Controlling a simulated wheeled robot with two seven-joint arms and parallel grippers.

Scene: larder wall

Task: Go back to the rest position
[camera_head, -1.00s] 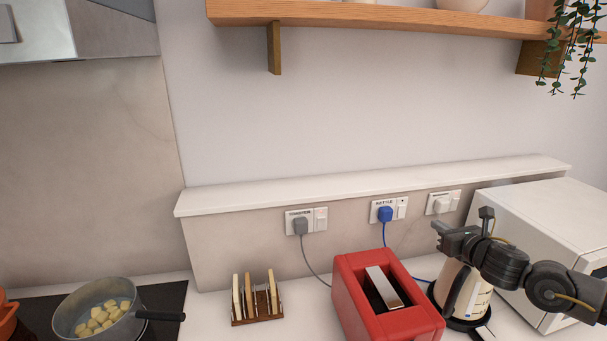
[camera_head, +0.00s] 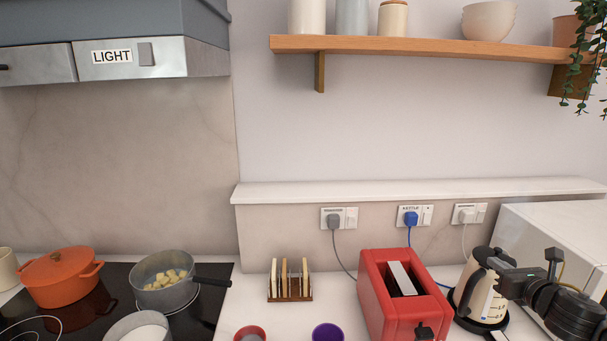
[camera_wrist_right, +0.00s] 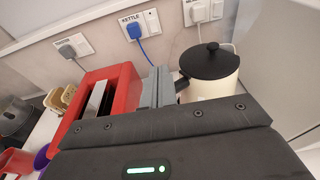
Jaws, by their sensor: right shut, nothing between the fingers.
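My right gripper (camera_head: 500,273) is in the head view at the lower right, in front of the cream kettle (camera_head: 478,296). It is shut and empty. In the right wrist view its closed fingers (camera_wrist_right: 158,88) show between the red toaster (camera_wrist_right: 122,85) and the kettle (camera_wrist_right: 210,75). I cannot tell whether it touches the kettle. My left gripper is not in view.
The red toaster (camera_head: 385,300) stands left of the kettle, with a toast rack (camera_head: 290,296) beyond it. A white microwave (camera_head: 560,230) is at the right. An orange pot (camera_head: 62,278) and a pan of potatoes (camera_head: 165,282) stand on the hob. A wooden shelf (camera_head: 430,50) runs above.

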